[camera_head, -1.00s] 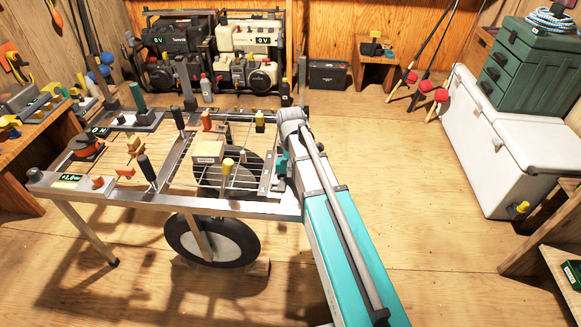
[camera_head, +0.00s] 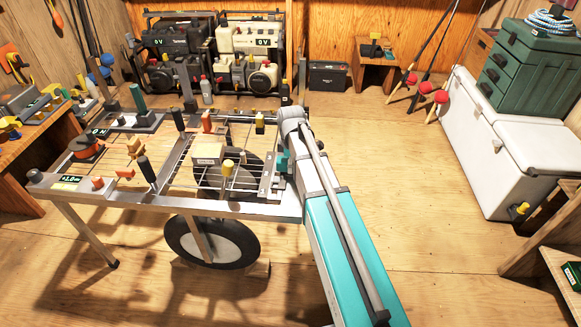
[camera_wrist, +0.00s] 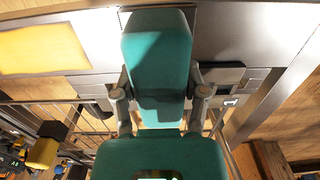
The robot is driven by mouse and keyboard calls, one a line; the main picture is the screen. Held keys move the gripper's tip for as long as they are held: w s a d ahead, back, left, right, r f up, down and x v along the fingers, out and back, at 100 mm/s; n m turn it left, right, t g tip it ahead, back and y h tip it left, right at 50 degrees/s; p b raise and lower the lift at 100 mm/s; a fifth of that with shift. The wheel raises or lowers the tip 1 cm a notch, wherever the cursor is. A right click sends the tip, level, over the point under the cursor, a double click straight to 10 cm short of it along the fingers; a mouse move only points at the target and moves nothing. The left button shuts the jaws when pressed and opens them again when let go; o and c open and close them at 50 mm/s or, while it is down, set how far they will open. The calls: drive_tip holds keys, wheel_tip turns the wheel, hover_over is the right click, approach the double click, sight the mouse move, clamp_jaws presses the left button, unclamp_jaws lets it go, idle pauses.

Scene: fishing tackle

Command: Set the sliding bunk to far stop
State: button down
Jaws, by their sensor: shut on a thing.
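My gripper (camera_head: 284,160) is at the right end of a metal cart frame (camera_head: 235,207), low over its rails. It is shut on a small part there, which I take to be the sliding bunk; the teal gripper parts hide most of that part. In the wrist view, my gripper (camera_wrist: 158,105) covers the middle. A grey metal plate (camera_wrist: 228,30) lies behind it, with a dark bracket at its right side. The bunk's far stop cannot be made out clearly.
The cart carries a pale block (camera_head: 208,152), a yellow knob (camera_head: 228,168) and several upright handles. A small display (camera_head: 70,179) is at its left corner. A wheel (camera_head: 211,243) is beneath. White coolers (camera_head: 505,150) stand right; the floor between is clear.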

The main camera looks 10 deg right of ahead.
drive_tip(key=w+d, duration=0.2)
drive_tip(key=w, duration=0.3)
drive_tip(key=w+d, duration=0.1)
drive_tip(key=w, duration=0.5)
drive_tip(key=w+d, duration=0.2)
drive_tip(key=w, duration=0.4)
drive_tip(key=shift+w+d, duration=0.15)
drive_tip(key=shift+d, duration=0.15)
drive_tip(key=shift+c, duration=0.6)
unclamp_jaws()
drive_tip(key=shift+w, duration=0.1)
drive_tip(key=shift+s, duration=0.25)
